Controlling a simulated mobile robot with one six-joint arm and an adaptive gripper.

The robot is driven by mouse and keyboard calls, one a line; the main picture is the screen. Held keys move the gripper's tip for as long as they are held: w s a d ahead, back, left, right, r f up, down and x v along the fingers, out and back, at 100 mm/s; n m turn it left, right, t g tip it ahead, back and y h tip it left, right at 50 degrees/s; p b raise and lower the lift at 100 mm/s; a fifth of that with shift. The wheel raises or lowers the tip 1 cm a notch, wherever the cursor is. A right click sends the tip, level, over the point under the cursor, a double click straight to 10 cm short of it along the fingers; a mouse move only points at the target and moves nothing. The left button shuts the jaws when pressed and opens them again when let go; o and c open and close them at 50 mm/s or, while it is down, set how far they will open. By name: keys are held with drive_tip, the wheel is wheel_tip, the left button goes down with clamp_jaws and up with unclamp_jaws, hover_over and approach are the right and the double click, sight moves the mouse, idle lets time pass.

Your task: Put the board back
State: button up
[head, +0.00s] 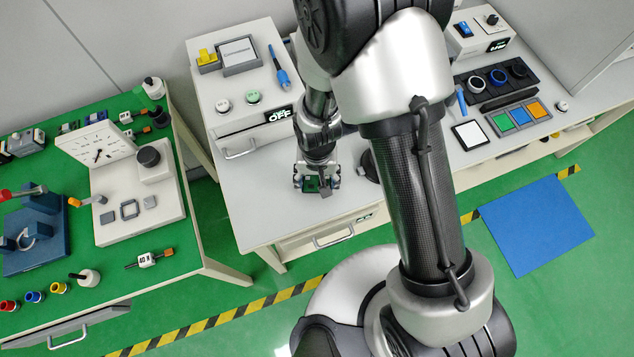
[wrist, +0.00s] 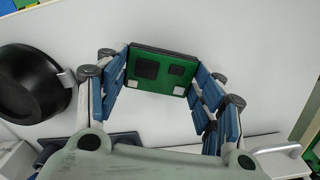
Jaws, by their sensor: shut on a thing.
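In the head view my gripper (head: 317,182) is low over the front part of the white middle bench, with a sliver of the green board (head: 312,184) showing between the fingers. I cannot tell whether the board touches the bench top.
A black round pot-like thing (wrist: 30,85) stands close beside my gripper. On the middle bench (head: 240,205) are a box with an OFF display (head: 279,114) and a blue pen-like tool (head: 281,75). A crowded green-topped bench (head: 185,235) stands left. My arm hides part of the middle.

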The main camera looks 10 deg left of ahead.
drive_tip(key=shift+f, duration=1.15)
drive_tip(key=shift+f+b, duration=0.2)
drive_tip(key=shift+b, duration=0.15)
drive_tip(key=o, duration=1.1)
